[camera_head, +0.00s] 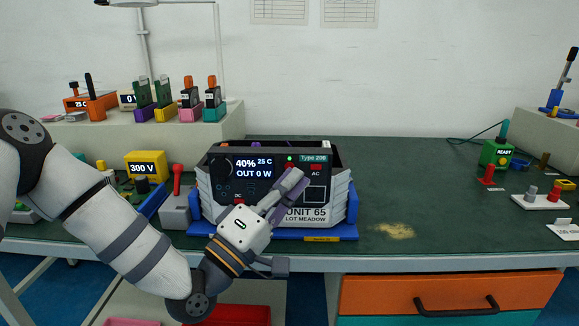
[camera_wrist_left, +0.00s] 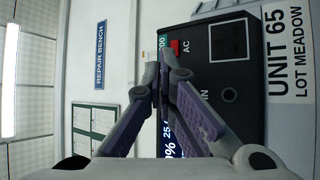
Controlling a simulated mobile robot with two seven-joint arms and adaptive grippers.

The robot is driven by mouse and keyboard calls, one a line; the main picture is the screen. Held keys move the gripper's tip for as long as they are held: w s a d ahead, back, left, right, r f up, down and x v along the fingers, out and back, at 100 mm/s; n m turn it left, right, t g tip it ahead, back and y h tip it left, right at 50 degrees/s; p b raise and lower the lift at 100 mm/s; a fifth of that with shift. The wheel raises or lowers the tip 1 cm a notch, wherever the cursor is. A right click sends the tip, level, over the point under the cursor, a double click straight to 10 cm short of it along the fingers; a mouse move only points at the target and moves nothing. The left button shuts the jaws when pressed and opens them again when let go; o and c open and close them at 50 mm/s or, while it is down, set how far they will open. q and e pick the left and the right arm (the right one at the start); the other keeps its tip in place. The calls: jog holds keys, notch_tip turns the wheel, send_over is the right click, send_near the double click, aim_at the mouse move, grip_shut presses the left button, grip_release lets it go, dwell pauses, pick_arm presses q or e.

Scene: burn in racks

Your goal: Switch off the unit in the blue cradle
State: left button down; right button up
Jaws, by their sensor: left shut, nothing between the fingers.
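The unit (camera_head: 262,178), labelled UNIT 65 and LOT MEADOW, sits in the blue cradle (camera_head: 290,234) on the bench. Its display (camera_head: 254,167) reads 40%, 25 C and OUT 0 V. A green light (camera_head: 290,158) shows near its top. A red AC switch (camera_head: 316,167) is at the upper right; it also shows in the left wrist view (camera_wrist_left: 176,47). DC lettering and a bit of red show just above my gripper. My left gripper (camera_head: 298,178) is shut and empty before the front panel, its fingertips left of and a little below the AC switch. Contact cannot be told.
A grey box with a red lever (camera_head: 177,180) and a yellow 300 V meter (camera_head: 147,165) stand left of the cradle. A green READY device (camera_head: 497,153) is far right.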

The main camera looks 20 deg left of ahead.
pick_arm(q)
jog(key=shift+w, duration=0.1)
jog(key=shift+w+a, duration=0.1)
jog(key=shift+w, duration=0.25)
jog(key=shift+w, duration=0.15)
dwell(0.3)
jog(key=s+d+p, duration=0.1)
jog(key=s+d, duration=0.1)
jog(key=s, duration=0.5)
jog(key=shift+p, duration=0.4)
pick_arm(e)
jog(key=shift+w+r+t, duration=0.4)
jog(key=shift+w+r, duration=0.5)
jog(key=shift+r, duration=0.1)
